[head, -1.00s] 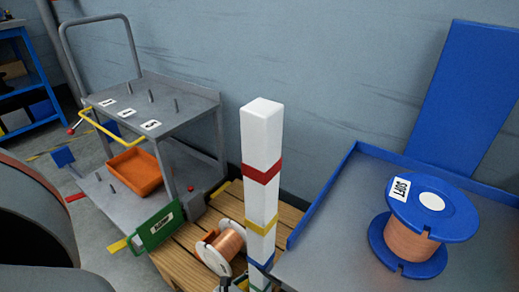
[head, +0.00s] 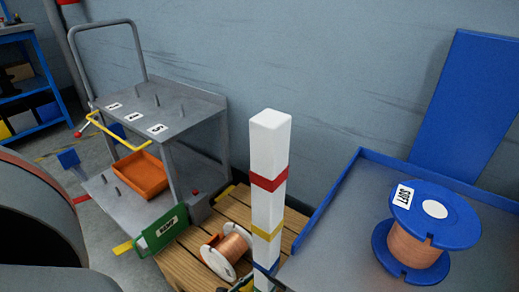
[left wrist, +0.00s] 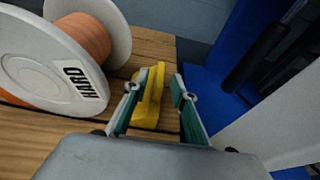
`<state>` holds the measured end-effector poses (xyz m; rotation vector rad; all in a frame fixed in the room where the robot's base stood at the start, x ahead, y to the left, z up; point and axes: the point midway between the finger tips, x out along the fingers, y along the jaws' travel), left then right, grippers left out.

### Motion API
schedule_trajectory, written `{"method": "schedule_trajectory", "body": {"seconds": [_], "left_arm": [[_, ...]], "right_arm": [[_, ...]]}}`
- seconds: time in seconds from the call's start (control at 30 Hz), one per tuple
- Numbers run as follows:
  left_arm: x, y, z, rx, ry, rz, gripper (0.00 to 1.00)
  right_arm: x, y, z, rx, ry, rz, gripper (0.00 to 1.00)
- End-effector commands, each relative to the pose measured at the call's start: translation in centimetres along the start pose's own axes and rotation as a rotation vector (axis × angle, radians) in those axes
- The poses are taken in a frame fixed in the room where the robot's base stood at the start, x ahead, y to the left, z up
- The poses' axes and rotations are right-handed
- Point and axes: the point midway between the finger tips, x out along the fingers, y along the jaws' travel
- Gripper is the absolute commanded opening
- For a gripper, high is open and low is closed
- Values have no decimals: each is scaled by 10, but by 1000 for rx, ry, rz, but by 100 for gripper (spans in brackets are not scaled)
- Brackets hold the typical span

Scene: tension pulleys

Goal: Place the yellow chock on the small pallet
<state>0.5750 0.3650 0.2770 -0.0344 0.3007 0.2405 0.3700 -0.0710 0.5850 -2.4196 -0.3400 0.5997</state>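The yellow chock (left wrist: 150,100) shows in the left wrist view on the wooden slats of a pallet (left wrist: 60,140), beside a spool. My left gripper (left wrist: 158,92) is open above it. The chock lies between the fingers, close to the left finger, with a gap to the right finger. Only a small part of my left gripper shows at the bottom edge there. My right gripper is not in view.
A copper spool (head: 228,252) with white flanges lies on the pallet. The striped post (head: 268,150) stands in front. A blue spool (head: 435,205) stands on a blue-rimmed table (head: 335,250) at right. A grey cart (head: 190,118) with an orange bin (head: 143,175) is at left.

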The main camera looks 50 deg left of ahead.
Motion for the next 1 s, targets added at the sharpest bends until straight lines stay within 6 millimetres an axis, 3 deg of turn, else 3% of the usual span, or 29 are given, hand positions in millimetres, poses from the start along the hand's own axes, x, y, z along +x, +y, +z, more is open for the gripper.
{"method": "schedule_trajectory", "body": {"seconds": [0.1,0.3,1.0], "left_arm": [[-19,0,4,-1,-4,-1,26],[-37,0,2,-1,-3,0,26],[-40,1,2,8,-4,-1,26]], "right_arm": [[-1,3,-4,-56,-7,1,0],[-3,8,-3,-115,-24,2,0],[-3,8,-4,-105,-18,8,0]]}}
